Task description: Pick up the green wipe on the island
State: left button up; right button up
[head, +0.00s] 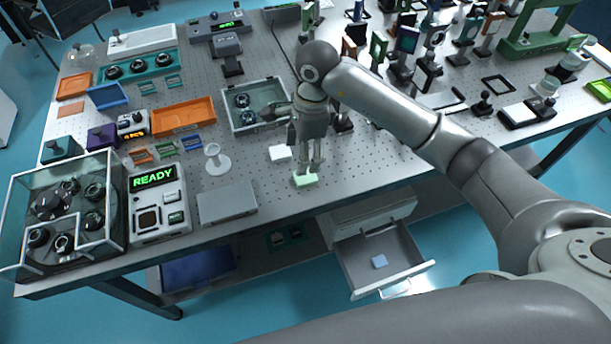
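The green wipe (305,180) is a small pale green pad lying flat on the perforated table top near its front edge. My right gripper (311,168) points down just above it. Its two fingers are apart, with a gap between them, and their tips are over the wipe's back edge. I cannot tell whether they touch it. My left gripper is out of view.
A white wipe (280,153) lies behind and left of the green one. A clear case (255,122), a white stand (215,160) and a flat grey box (227,204) are nearby. An open drawer (415,268) juts out below the table edge.

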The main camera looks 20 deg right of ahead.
jog(key=d+h, duration=0.1)
jog(key=d, duration=0.1)
jog(key=p, duration=0.2)
send_over(313, 175)
notch_tip(313, 175, down, 5)
jog(key=shift+r, duration=0.1)
notch_tip(313, 175, down, 5)
jog(key=shift+w+r+p, duration=0.1)
jog(key=shift+w+p, duration=0.05)
jog(key=shift+p, duration=0.85)
jog(key=shift+f, duration=0.3)
jog(key=c, duration=0.8)
